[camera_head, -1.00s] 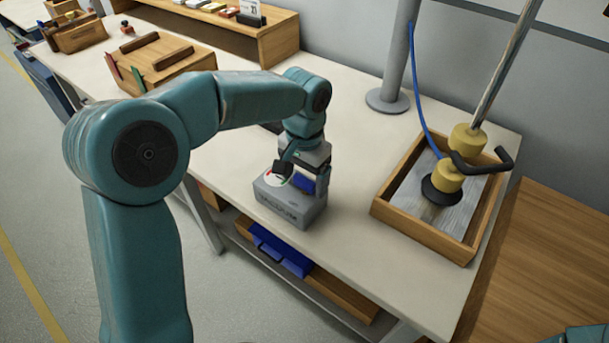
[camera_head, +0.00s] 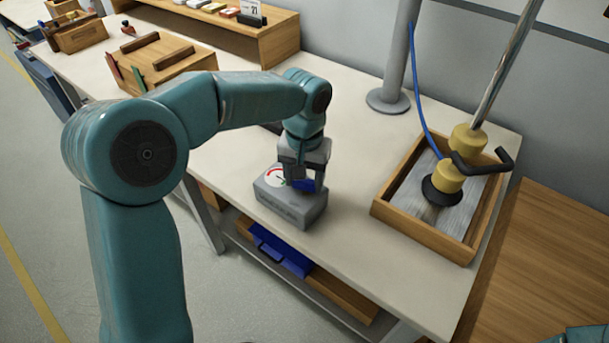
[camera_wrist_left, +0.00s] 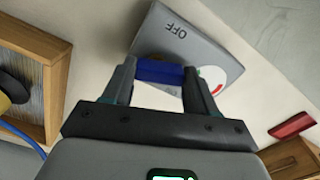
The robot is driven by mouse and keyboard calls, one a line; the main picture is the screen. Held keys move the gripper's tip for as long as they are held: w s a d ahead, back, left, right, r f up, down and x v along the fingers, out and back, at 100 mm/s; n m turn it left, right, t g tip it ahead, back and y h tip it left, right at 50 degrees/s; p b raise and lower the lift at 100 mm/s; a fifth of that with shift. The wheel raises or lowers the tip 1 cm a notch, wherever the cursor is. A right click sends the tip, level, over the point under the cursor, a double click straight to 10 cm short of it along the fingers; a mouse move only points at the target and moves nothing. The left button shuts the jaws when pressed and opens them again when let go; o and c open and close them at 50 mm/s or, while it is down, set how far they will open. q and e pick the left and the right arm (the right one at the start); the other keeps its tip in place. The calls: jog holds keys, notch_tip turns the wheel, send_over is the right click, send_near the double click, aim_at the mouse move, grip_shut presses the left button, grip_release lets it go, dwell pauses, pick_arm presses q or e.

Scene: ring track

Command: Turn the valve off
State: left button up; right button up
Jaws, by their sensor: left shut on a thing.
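The valve is a grey box (camera_head: 290,207) on the white table, with a round red-and-white dial (camera_head: 274,177) and a blue handle (camera_head: 305,186) on top. My left gripper (camera_head: 303,180) comes down over the box and is shut on the handle. In the left wrist view, the blue handle (camera_wrist_left: 160,72) spans between the two fingers of my left gripper (camera_wrist_left: 158,80). The letters OFF show on the box (camera_wrist_left: 178,32) just beyond the handle. The dial (camera_wrist_left: 222,78) is partly hidden behind a finger. My right gripper is out of view.
A wooden tray (camera_head: 424,239) with yellow fittings and a black hook stands to the right. A grey post (camera_head: 388,98) is behind. A wooden box (camera_head: 162,60) and a shelf (camera_head: 272,42) stand back left.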

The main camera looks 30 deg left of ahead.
aim_at(305, 182)
pick_arm(q)
jog(key=n, duration=0.3)
jog(key=shift+n, duration=0.4)
jog(key=n, duration=0.3)
jog(key=shift+n, duration=0.3)
jog(key=n+b, duration=0.1)
jog(key=n, duration=0.5)
jog(key=shift+s+d, duration=0.1)
jog(key=shift+d, duration=0.05)
jog(key=shift+n, duration=0.4)
jog(key=o, duration=1.1)
jog(key=shift+c, duration=0.2)
jog(key=shift+r, duration=0.15)
notch_tip(305, 182, up, 16)
jog(key=p, duration=0.3)
jog(key=shift+s, duration=0.1)
